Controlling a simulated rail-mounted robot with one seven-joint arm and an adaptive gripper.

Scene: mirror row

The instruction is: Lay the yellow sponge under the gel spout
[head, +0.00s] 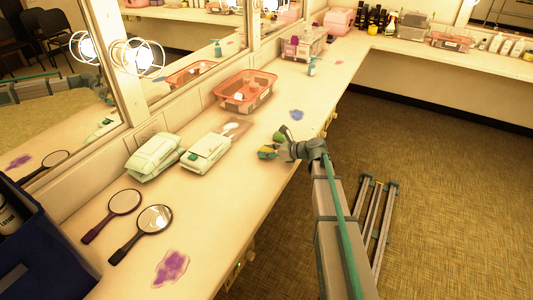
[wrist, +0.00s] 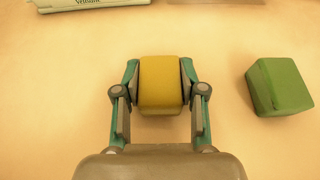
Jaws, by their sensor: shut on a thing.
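My gripper (head: 273,151) is over the front edge of the counter in the head view. In the wrist view its two fingers (wrist: 160,80) are closed on the sides of the yellow sponge (wrist: 160,98). The sponge shows small at the fingertips in the head view (head: 266,154); I cannot tell whether it touches the counter. A pump bottle with a teal spout (head: 312,66) stands farther back along the counter, well apart from the gripper.
A green sponge (wrist: 278,86) lies right of my gripper in the wrist view. Wipes packs (head: 206,152), an orange basket (head: 246,92), hand mirrors (head: 154,220) and a clear organizer (head: 302,42) stand on the counter. A blue-purple smear (head: 297,115) lies between gripper and bottle.

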